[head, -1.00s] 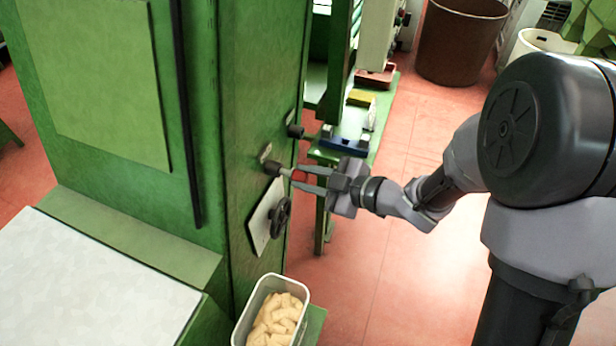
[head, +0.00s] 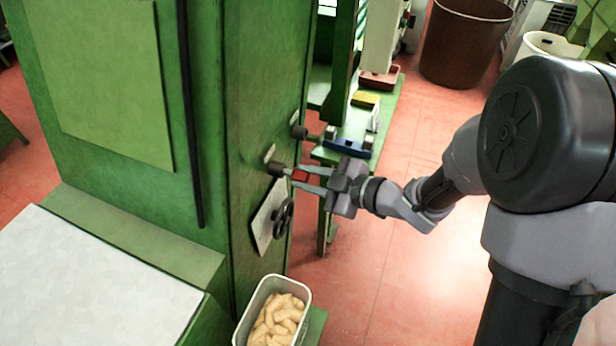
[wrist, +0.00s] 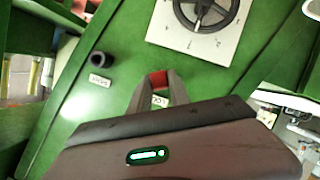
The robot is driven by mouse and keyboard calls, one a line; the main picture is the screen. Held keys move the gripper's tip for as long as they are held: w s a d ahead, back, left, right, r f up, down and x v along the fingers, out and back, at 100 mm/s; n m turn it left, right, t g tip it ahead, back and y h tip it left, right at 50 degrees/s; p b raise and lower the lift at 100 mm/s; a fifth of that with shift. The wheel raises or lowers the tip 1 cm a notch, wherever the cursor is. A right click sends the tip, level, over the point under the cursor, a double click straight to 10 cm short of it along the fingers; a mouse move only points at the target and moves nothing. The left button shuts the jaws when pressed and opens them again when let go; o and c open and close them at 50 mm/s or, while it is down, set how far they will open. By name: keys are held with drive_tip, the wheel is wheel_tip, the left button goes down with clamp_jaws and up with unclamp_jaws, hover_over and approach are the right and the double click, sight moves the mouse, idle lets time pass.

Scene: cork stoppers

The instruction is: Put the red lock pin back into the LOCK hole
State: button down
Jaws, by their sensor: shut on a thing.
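My gripper (head: 297,177) is shut on the red lock pin (head: 301,175), with its fingers pointing left at the side of the green machine. The pin's red part shows between the fingertips, and also in the wrist view (wrist: 158,78). In the head view a dark round socket (head: 277,169) sticks out of the machine just left of the fingertips, in line with the pin. In the wrist view a partly covered label (wrist: 159,101) shows between the fingers. The pin's far end is hidden, so I cannot tell whether it is inside the socket.
A second dark socket (head: 299,132) sits farther back, with its own label (wrist: 99,80). A black handwheel (head: 284,218) on a white plate is below my gripper. A bin of cork stoppers (head: 272,312) stands in front. A blue fixture (head: 347,146) lies behind my gripper.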

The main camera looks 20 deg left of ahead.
drive_tip(key=shift+a, duration=0.8)
drive_tip(key=c, duration=1.1)
unclamp_jaws()
drive_tip(key=shift+c, duration=0.2)
drive_tip(key=p+v, duration=0.5)
drive_tip(key=v, duration=1.2)
drive_tip(key=shift+d+p, duration=0.2)
drive_tip(key=shift+p, duration=0.15)
